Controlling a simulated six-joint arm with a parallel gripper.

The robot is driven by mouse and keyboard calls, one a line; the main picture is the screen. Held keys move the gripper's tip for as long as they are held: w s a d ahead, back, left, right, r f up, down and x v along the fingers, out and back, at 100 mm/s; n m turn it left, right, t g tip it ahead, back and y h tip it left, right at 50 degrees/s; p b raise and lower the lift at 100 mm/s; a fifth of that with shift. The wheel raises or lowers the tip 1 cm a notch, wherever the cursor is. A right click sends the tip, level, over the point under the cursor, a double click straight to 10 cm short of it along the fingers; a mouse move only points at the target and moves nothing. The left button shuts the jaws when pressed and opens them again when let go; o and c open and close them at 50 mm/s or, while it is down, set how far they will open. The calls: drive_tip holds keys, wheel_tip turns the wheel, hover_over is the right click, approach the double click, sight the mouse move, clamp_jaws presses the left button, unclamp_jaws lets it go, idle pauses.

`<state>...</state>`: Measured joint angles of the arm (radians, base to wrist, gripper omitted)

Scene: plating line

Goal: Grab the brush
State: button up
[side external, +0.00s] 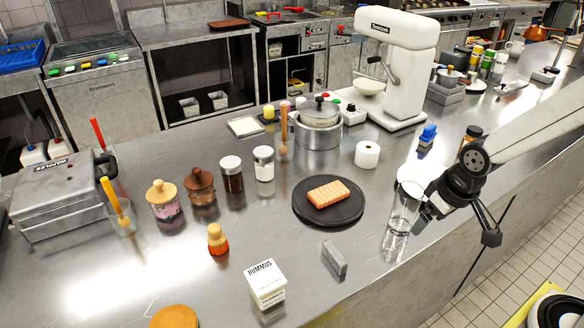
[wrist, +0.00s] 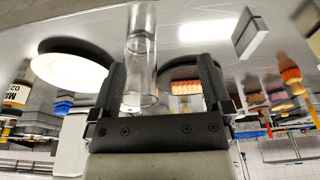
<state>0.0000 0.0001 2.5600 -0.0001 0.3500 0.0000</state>
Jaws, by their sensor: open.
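A small brush (side external: 217,240) with a pale wooden top and orange bristles stands upright on the steel counter, left of centre in the side view. It appears to be the orange and wooden thing at the right of the wrist view (wrist: 290,72). My gripper (side external: 457,222) is at the right, near the counter's front edge, well apart from the brush. Its two fingers are spread open in the wrist view (wrist: 160,75). A clear glass (side external: 402,210) stands right by the gripper; it shows between the fingers in the wrist view (wrist: 141,55), but I cannot tell if it touches them.
A black plate (side external: 300,207) with a salmon-coloured block (side external: 328,194) and a grey block (side external: 334,260) lie between gripper and brush. A white box (side external: 267,283) and jars (side external: 163,200) stand near the brush. A blue-topped item (side external: 427,134) is behind the glass.

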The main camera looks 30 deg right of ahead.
drive_tip(key=m+t+y, duration=0.2)
drive_tip(key=m+y, duration=0.4)
drive_tip(key=m, duration=1.9)
approach(221, 236)
drive_tip(key=x, duration=0.4)
drive_tip(key=shift+a+f, duration=0.1)
drive_tip(key=shift+w+f, duration=0.1)
drive_tip(key=shift+x, duration=1.25)
drive_tip(key=shift+f, duration=0.1)
drive_tip(key=shift+x, duration=2.5)
